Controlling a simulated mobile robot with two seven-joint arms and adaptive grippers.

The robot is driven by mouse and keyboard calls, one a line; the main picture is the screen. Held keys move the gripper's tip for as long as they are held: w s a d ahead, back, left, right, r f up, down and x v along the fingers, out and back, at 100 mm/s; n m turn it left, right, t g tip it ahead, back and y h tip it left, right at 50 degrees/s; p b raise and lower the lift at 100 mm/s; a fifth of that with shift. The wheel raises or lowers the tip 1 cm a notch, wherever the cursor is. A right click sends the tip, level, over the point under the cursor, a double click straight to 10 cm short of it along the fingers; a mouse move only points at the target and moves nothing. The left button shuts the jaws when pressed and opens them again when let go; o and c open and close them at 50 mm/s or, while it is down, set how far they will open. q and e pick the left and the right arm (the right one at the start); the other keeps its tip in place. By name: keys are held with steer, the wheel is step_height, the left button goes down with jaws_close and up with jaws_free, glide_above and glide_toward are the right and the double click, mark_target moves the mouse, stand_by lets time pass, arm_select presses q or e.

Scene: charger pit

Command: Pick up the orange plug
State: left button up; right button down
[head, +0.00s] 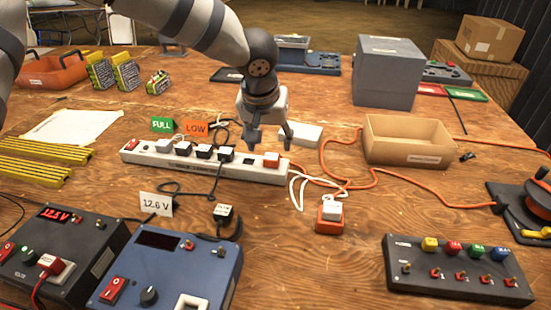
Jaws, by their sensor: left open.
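A white power strip (200,170) lies across the middle of the table, with several black plugs in it. At its right end sits a small plug with an orange-red base and pale top (271,160); an orange cord leads away to the right near it. An orange block (329,224) with a white plug (332,210) on top lies on the table to the right and nearer. My left gripper (270,140) is open, fingers pointing down, over or behind the strip's right end; I cannot tell its exact height. It appears empty. My right gripper is out of view.
An open cardboard box (408,145) stands right of the gripper, with a grey box (387,72) behind it. A white block (301,134) lies close behind the fingers. Chargers (170,262) and a switch panel (455,270) fill the front. Orange and white cords cross the middle.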

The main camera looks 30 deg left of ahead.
mark_target(271, 156)
arm_select(q)
steer(key=x, duration=0.7)
steer(key=shift+a+r+b, duration=0.1)
steer(key=shift+a+b, duration=0.05)
steer(key=shift+b, duration=0.2)
steer(key=shift+r, duration=0.1)
jaws_close()
